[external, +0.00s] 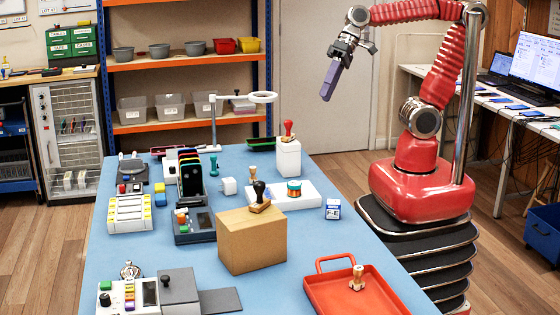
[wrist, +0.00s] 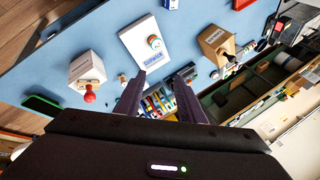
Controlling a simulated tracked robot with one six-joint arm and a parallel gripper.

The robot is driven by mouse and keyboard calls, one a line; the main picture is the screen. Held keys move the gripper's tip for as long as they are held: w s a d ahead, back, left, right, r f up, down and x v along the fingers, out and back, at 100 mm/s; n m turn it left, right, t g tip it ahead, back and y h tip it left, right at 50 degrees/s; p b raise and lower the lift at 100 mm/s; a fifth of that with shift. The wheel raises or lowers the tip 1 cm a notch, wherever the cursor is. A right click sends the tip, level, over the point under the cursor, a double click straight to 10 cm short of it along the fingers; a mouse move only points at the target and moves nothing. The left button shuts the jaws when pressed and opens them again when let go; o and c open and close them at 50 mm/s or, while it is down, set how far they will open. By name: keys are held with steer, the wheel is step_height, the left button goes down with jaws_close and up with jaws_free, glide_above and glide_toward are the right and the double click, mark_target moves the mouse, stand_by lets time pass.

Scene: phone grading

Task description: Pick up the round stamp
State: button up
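My gripper (external: 327,94) is high above the table's far right side, empty. In the wrist view its fingers (wrist: 163,76) are apart.
The cardboard box (external: 252,243) stands in front of the white block, and the white box (external: 288,160) behind it. A small blue-and-white box (external: 333,209) is at its right. A magnifier lamp (external: 240,98) rises at the back. The blue table (external: 345,240) is clear at right of centre.

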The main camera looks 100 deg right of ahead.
steer(key=w+d+m+t+y, duration=0.1)
steer(key=w+d+m+y, duration=0.1)
steer(key=w+m, duration=0.7)
steer(key=w+d+m+t+h, duration=0.2)
steer(key=w+d+m+t, duration=0.4)
steer(key=w+d+m, duration=1.3)
steer(key=n, duration=0.2)
glide_toward(214, 165)
steer(key=shift+w+d+f, duration=0.25)
steer(key=shift+w+f, duration=0.65)
steer(key=shift+w, duration=0.1)
steer(key=shift+y, duration=0.3)
steer(key=shift+x, duration=1.1)
